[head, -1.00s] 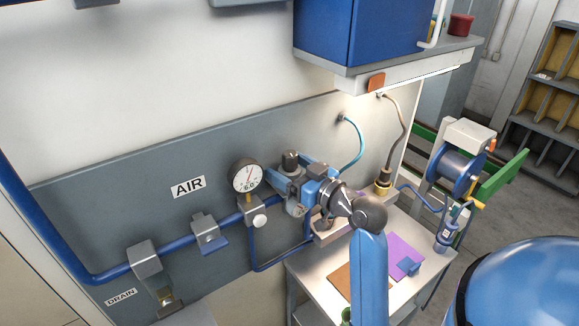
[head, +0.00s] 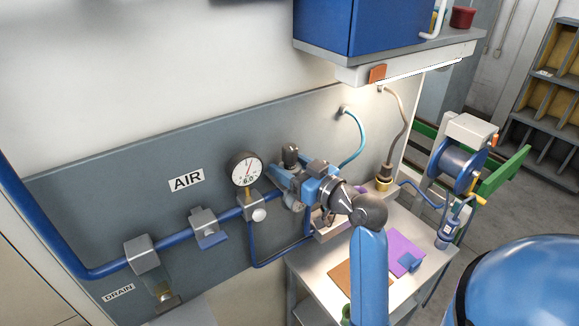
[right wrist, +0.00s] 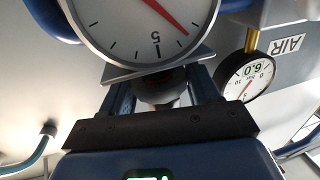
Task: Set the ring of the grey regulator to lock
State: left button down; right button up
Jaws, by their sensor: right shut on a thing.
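The grey regulator (head: 291,155) sits on the blue air pipe, right of the AIR label in the head view. Its dark top sticks up behind my right gripper (head: 297,182), which hides most of its body. In the right wrist view a dark round part (right wrist: 166,88) shows between the two fingers, under a large dial (right wrist: 145,28) with a red needle. My right gripper is shut on this part, which I take for the regulator's ring. The ring's marks are hidden, so its setting cannot be read. My left gripper is not in view.
A round gauge (head: 245,169) reading 6.0 stands left of the regulator. A teal hose (head: 357,140) rises at the right. Below is a bench (head: 312,262) with an orange-brown and a purple sheet. A hose reel (head: 458,165) stands further right.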

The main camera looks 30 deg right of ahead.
jog(key=shift+f, duration=0.45)
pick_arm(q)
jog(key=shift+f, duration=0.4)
pick_arm(e)
jog(key=o, duration=1.4)
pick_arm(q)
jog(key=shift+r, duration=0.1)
pick_arm(e)
jog(key=shift+v, duration=5.45)
